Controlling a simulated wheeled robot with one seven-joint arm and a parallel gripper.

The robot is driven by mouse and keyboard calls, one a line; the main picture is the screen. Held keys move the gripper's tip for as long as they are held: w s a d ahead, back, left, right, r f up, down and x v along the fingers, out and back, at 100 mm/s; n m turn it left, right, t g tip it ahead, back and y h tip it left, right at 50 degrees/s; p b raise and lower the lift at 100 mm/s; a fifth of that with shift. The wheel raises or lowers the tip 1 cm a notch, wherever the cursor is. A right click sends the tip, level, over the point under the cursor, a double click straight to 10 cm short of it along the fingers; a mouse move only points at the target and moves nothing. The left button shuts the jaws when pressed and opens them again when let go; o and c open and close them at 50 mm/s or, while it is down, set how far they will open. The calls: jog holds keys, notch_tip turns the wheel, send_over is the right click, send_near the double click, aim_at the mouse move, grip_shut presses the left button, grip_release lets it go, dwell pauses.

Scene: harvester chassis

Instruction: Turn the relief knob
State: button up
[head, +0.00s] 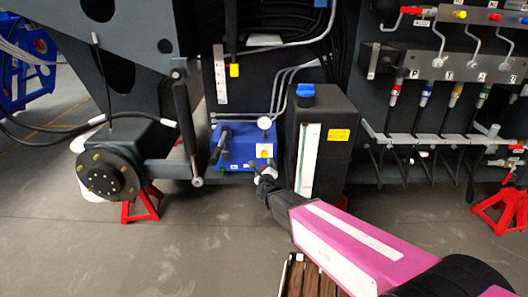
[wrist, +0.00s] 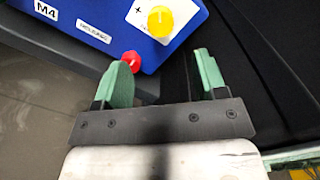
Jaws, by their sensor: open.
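A blue valve block (head: 230,143) sits low between the dark machine frame and a black tank. In the wrist view, a yellow knob (wrist: 160,21) stands on a white plate with a plus mark, on the blue block (wrist: 108,13). It looks like the relief knob, though no label naming it is legible. My gripper (wrist: 165,68) is open and empty, its green fingers apart. The yellow knob lies ahead of the gap between them. In the head view, my gripper (head: 266,172) is at the block's lower right corner, small and partly hidden by my arm.
A red knob (wrist: 131,60) at the block's edge appears beside the left fingertip; contact is unclear. The black tank (head: 325,125) stands close to the right of my gripper. A lever (head: 222,143) projects from the block. Red stands (head: 141,204) rest on the floor.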

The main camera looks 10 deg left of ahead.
aim_at(264, 155)
jog(key=x, duration=1)
jog(key=shift+w+a, duration=0.1)
jog(key=shift+w, duration=0.3)
jog(key=c, duration=0.9)
